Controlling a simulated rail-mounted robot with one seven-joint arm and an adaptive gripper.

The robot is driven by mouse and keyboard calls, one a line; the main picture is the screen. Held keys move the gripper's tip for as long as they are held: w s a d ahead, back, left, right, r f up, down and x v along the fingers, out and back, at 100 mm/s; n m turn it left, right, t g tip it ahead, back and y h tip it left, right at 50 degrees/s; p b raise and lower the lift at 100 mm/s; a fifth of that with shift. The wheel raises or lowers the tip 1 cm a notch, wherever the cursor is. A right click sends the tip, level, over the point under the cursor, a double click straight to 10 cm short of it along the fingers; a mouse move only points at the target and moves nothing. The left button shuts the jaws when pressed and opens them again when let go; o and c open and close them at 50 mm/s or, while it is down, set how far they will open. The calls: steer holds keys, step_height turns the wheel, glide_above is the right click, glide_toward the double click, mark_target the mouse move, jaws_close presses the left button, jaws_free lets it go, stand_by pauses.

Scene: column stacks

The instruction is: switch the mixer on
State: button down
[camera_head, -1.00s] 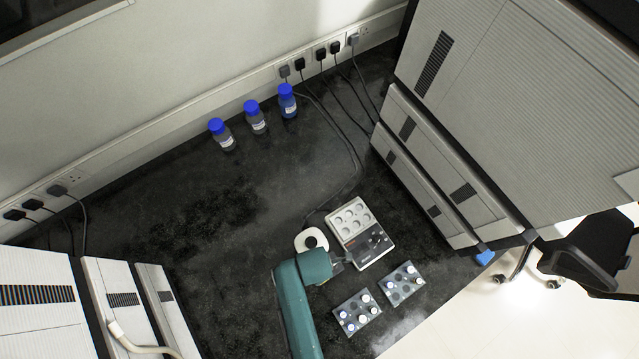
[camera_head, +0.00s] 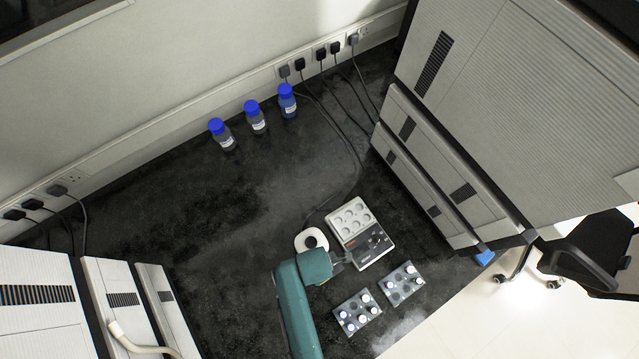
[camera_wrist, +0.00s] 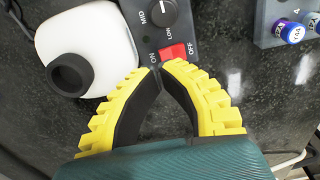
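A dark control panel (camera_wrist: 125,22) with a round knob (camera_wrist: 163,12) and a red rocker switch (camera_wrist: 173,52) between ON and OFF marks shows in the wrist view. Beside it is a white rounded body with a black cup (camera_wrist: 97,58); this white unit also shows in the head view (camera_head: 303,238). My gripper (camera_wrist: 160,67) has its yellow-and-black fingertips together at the switch's lower edge, with nothing visible between them. They hide a little of the switch; contact is not clear. In the head view my gripper (camera_head: 345,258) is partly hidden by my arm.
A pale device with round wells (camera_head: 352,218) and a dark panel stands close by. Two vial racks (camera_head: 357,312) (camera_head: 403,283) sit near the bench's front edge. Blue-capped bottles (camera_head: 255,117) stand at the back, cables behind. The bench's left-middle is clear.

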steer(key=shift+f+b, duration=1.3)
steer(key=shift+f, duration=0.7)
stand_by(0.8)
steer(key=shift+r, duration=0.15)
step_height(320, 180, up, 5)
steer(key=p, duration=0.5)
steer(key=shift+p, duration=0.3)
